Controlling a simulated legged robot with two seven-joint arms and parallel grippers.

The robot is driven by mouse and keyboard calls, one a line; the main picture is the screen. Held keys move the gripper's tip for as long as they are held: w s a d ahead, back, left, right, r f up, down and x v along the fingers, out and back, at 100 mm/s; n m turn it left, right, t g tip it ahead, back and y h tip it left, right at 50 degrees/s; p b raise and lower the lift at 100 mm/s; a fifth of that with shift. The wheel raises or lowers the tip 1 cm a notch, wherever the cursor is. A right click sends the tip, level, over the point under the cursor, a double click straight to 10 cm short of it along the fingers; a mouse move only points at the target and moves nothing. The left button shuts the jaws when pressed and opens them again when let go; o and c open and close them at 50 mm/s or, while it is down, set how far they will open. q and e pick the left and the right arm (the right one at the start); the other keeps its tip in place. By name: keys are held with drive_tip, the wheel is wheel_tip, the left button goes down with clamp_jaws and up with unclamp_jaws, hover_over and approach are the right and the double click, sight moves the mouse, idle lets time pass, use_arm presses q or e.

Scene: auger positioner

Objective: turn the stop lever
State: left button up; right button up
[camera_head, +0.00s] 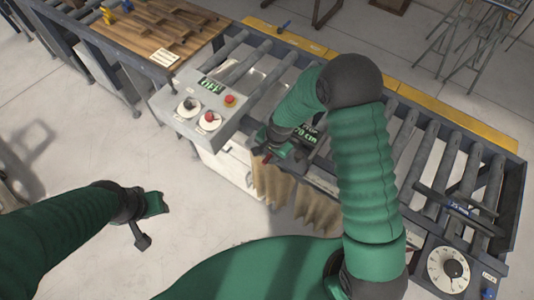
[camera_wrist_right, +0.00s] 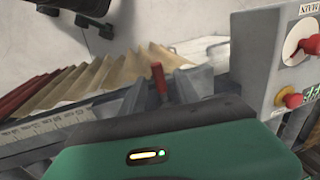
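The stop lever shows as a small red handle in the right wrist view (camera_wrist_right: 158,78) and as a red spot at my fingertips in the head view (camera_head: 268,158). It stands at the front edge of the roller conveyor, beside the control box. My right gripper (camera_head: 270,144) is down at this edge. In the wrist view its grey fingers (camera_wrist_right: 160,86) are apart, with the red handle between them. I cannot tell whether they touch it. The lever's base is hidden. My left gripper (camera_head: 148,220) is open and empty above the floor.
The grey control box (camera_head: 205,100) with dials and red buttons stands left of the lever. A tan pleated cover (camera_head: 300,205) hangs below the conveyor (camera_head: 435,165). A round dial (camera_head: 448,268) is at lower right. A wooden table (camera_head: 160,35) is behind left.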

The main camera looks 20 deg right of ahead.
drive_tip(key=shift+f, duration=0.75)
drive_tip(key=shift+c, duration=0.4)
drive_tip(key=shift+a, duration=0.15)
drive_tip(key=c, duration=0.7)
clamp_jaws()
drive_tip(key=shift+w+r, duration=0.1)
drive_tip(key=shift+w, duration=0.05)
